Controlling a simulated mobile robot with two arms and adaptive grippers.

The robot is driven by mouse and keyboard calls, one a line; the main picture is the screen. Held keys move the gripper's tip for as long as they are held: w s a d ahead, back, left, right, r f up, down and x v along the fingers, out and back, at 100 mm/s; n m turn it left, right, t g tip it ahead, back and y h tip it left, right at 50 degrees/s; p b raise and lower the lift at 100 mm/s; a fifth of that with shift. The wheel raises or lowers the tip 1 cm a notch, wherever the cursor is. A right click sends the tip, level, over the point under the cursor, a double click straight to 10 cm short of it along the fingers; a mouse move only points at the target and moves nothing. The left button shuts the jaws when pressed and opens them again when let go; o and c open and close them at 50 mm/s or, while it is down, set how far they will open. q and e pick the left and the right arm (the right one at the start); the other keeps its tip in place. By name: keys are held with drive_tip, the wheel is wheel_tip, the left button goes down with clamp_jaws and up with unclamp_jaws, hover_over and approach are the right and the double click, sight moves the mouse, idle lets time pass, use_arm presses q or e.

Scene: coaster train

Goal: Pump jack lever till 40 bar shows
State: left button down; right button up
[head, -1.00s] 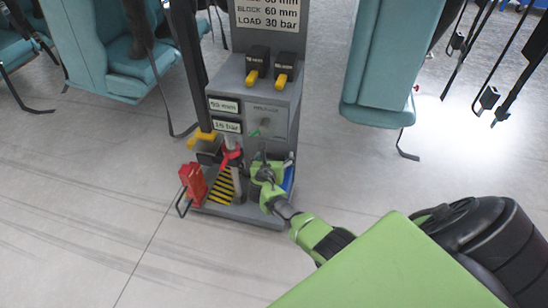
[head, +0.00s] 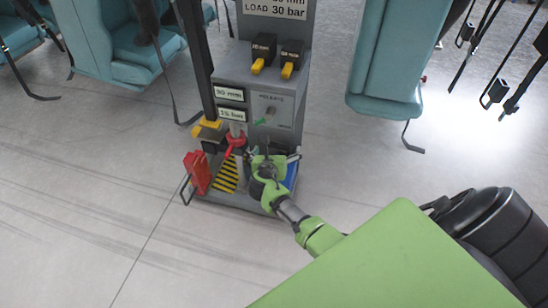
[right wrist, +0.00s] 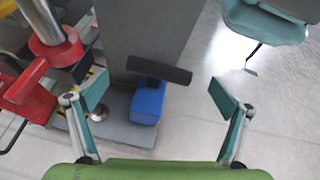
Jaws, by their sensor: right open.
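A grey jack stand (head: 285,90) holds two small displays; the lower display (head: 232,113) seems to read 15 bar, the upper (head: 230,95) about 30 mm, both hard to read. A black bar (right wrist: 160,70), which looks like the lever's grip, lies across the right wrist view, just beyond and between the fingertips. My right gripper (head: 267,168) is low at the stand's front right; in the right wrist view its fingers (right wrist: 160,95) are spread apart with nothing between the tips touching them. The gripper hides part of the lever in the head view. My left gripper is out of view.
A red collar (right wrist: 60,48) on a silver post and a red block (head: 197,173) stand left of the gripper. A blue block (right wrist: 148,103) sits on the base below the bar. Teal seats (head: 385,75) hang to either side. Open floor lies in front.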

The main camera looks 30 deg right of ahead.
drive_tip(key=v, duration=0.7)
drive_tip(key=shift+s+a, duration=0.1)
drive_tip(key=shift+s, duration=0.05)
